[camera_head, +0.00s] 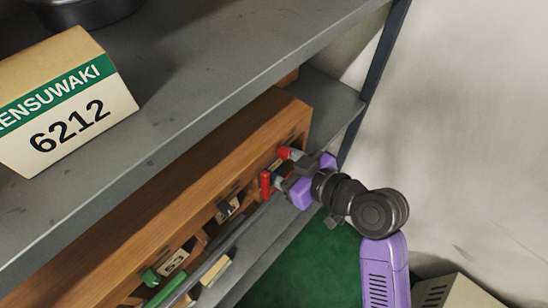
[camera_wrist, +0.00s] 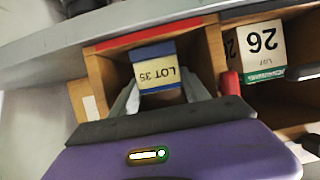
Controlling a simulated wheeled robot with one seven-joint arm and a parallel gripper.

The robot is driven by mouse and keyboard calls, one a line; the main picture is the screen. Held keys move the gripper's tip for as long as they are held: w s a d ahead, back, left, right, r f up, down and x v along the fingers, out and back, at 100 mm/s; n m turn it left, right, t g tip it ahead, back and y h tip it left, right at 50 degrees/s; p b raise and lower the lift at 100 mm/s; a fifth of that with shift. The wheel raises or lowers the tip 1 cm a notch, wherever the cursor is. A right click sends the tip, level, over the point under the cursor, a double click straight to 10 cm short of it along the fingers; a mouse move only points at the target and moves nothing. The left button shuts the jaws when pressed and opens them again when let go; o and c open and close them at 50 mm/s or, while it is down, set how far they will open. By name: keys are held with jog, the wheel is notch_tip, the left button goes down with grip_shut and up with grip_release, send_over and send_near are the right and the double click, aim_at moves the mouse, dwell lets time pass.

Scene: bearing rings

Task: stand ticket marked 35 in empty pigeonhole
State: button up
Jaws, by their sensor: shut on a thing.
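The ticket, a small block with a cream "LOT 35" label and blue edges (camera_wrist: 157,79), is between the two fingers of my gripper (camera_wrist: 162,92). Its print is inverted in the wrist view. It sits at the mouth of a pigeonhole whose upper edge in that view is red (camera_wrist: 150,37). How deep it is, and whether it touches the floor of the hole, I cannot tell. In the head view my gripper (camera_head: 280,172) is at the far end of the wooden pigeonhole rack (camera_head: 185,195), beside red pieces, and the ticket is mostly hidden.
A block with a green band (camera_wrist: 258,52) stands in the neighbouring pigeonhole, its print also inverted. More labelled blocks (camera_head: 175,262) and green pieces (camera_head: 150,277) line the rack. A grey shelf (camera_head: 210,95) overhangs it, carrying a carton marked 6212 (camera_head: 75,110).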

jog(key=shift+f, duration=0.1)
jog(key=o, duration=1.4)
jog(key=shift+r, duration=0.25)
jog(key=shift+s+d, duration=0.2)
jog(key=shift+d, duration=0.1)
jog(key=b+v, duration=0.1)
jog(key=v, duration=1)
jog(key=shift+s+d, duration=0.1)
